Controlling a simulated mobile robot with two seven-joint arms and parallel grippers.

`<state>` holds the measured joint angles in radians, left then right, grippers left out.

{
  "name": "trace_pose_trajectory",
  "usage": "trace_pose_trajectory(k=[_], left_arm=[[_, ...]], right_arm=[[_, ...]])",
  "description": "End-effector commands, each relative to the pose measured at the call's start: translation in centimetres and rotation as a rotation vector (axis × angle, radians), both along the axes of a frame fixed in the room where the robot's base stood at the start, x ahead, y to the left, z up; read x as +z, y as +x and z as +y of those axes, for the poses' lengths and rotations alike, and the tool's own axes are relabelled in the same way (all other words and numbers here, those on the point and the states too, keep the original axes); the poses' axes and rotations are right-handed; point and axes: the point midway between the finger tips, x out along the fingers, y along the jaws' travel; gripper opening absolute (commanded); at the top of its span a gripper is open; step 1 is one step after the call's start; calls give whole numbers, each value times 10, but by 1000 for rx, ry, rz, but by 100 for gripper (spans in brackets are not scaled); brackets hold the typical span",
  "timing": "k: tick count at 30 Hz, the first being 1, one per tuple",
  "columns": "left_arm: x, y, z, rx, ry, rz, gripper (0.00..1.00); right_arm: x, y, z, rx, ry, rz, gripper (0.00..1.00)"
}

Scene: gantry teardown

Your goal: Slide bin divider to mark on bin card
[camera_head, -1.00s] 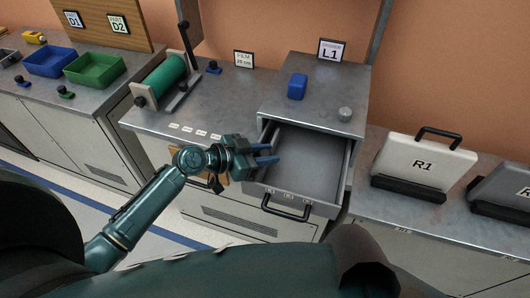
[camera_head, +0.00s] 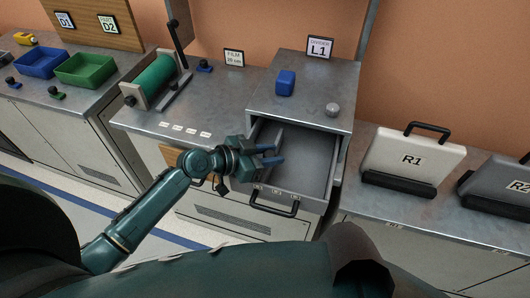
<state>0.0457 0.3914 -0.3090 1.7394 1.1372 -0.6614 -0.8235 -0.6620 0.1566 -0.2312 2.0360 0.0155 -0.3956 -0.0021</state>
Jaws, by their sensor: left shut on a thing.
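The open drawer (camera_head: 308,160) is the bin, pulled out below the grey cabinet top. A thin grey divider (camera_head: 279,136) stands in it, a little right of its left wall. My left gripper (camera_head: 271,154), with blue fingers, reaches in from the left and is shut on the divider, whose gripped part is mostly hidden. A card reading L1 (camera_head: 319,47) stands on the cabinet top. Small marks (camera_head: 277,192) run along the drawer's front edge, too small to read. My right gripper is not in view.
A black handle (camera_head: 274,208) sticks out from the drawer front. A blue box (camera_head: 285,83) and a grey knob (camera_head: 332,110) sit on the cabinet top. A case marked R1 (camera_head: 412,158) stands to the right. The drawer right of the divider is empty.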

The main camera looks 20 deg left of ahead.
Motion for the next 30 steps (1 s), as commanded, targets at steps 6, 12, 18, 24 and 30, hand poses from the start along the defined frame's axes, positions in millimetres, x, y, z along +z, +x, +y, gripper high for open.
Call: trace_pose_trajectory(k=[6,12,18,24,30], left_arm=[[0,0,0,-2,2,-1,29],[0,0,0,-2,2,0,45],[0,0,0,-1,1,0,50],[2,-4,5,-1,2,-1,50],[13,-27,30,-1,6,0,50]], right_arm=[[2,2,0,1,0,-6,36],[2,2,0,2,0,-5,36],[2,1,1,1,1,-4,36],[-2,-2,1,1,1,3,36],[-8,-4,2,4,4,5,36]])
